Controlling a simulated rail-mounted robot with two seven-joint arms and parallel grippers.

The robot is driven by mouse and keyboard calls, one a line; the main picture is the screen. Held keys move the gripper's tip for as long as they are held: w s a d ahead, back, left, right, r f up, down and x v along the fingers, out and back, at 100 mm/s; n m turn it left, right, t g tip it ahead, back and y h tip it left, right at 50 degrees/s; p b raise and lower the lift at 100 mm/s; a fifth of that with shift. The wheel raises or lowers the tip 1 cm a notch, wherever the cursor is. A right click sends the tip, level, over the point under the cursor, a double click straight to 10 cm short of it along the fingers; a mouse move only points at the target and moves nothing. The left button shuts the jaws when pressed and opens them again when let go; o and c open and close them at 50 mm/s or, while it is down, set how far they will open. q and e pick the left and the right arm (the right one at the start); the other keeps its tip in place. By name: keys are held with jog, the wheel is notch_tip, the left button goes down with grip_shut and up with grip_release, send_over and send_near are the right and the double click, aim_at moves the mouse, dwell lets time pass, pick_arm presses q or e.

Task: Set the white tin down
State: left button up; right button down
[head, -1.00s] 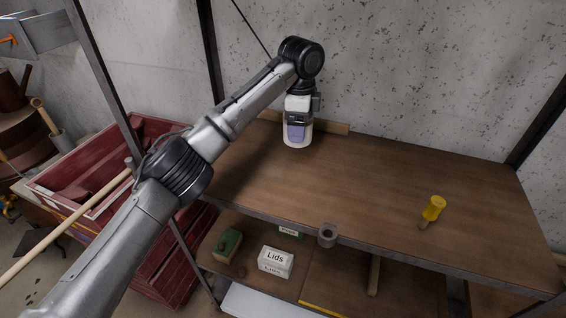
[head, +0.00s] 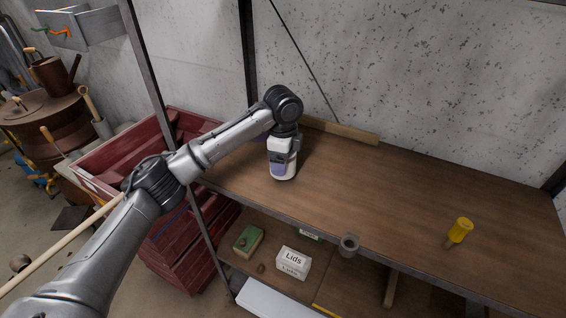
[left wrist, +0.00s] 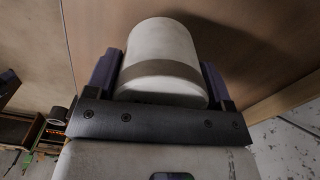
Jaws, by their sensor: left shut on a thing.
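The white tin (left wrist: 163,55) is a pale cylinder between the two fingers of my left gripper (left wrist: 160,80) in the left wrist view. In the head view my left gripper (head: 283,172) points down over the left part of the wooden table (head: 380,200), shut on the tin. The tin's white lower edge (head: 285,178) shows below the fingers, at or just above the tabletop; I cannot tell whether it touches. Most of the tin is hidden by the gripper there. My right gripper is not in view.
A yellow-handled screwdriver (head: 460,230) is on the table's right part. A grey ring-shaped holder (head: 348,245) is at the front edge. A wooden strip (head: 345,131) runs along the back. A Lids box (head: 293,262) sits on the lower shelf. The table's middle is clear.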

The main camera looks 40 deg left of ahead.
pick_arm(q)
jog(key=shift+f, duration=1.05)
jog(key=shift+f+p, duration=0.15)
jog(key=shift+p, duration=0.2)
jog(key=o, duration=1.1)
jog(key=shift+f, duration=0.1)
notch_tip(320, 180, up, 11)
jog(key=shift+b, duration=0.7)
jog(key=shift+r, duration=0.7)
